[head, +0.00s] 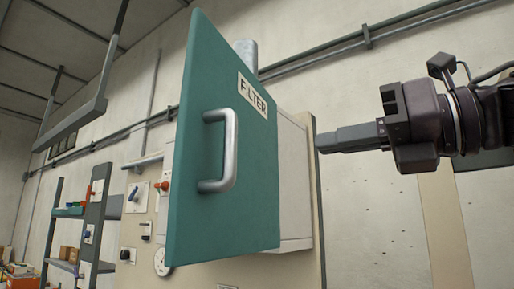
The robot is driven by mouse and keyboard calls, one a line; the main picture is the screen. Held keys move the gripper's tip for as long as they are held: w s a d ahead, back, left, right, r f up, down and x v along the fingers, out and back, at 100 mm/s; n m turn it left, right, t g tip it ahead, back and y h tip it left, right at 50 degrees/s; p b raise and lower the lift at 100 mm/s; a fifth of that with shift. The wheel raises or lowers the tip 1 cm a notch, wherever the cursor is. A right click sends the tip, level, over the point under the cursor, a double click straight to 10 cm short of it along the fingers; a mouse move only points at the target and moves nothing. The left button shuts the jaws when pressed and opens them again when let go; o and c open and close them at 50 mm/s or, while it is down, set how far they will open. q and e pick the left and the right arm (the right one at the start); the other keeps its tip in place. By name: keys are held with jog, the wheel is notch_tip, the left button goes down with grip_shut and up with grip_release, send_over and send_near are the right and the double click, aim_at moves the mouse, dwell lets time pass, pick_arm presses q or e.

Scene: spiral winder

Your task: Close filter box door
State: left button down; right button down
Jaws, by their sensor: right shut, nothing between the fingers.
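The teal filter box door (200,110) stands open, swung out toward me, with a "FILTER" label (253,95) near its top right. A silver handle (231,150) is on its face. The pale filter box (294,185) shows behind the door's right edge; its inside is hidden by the door. My right gripper (322,141) comes in from the right, with its fingers shut and empty, pointing left. It is to the right of the door and box and appears apart from both. My left gripper is not in view.
A beige panel (135,232) with switches and knobs is behind the door. A grey shelf rack (95,225) with small items stands at the left. A metal pipe (246,57) rises above the box. The wall at the right looks free.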

jog(key=s+d+n, duration=0.1)
jog(key=s+n, duration=0.1)
jog(key=s, duration=0.5)
jog(key=p, duration=0.5)
send_near(236, 145)
jog(key=shift+t+h, duration=0.3)
jog(key=x, duration=0.6)
jog(key=shift+s+a+r, duration=0.1)
jog(key=shift+s+r, duration=0.05)
jog(key=shift+r, duration=0.05)
jog(key=shift+w+a+f, duration=0.1)
jog(key=shift+w+a, duration=0.2)
jog(key=shift+a, duration=0.1)
jog(key=shift+a, duration=0.1)
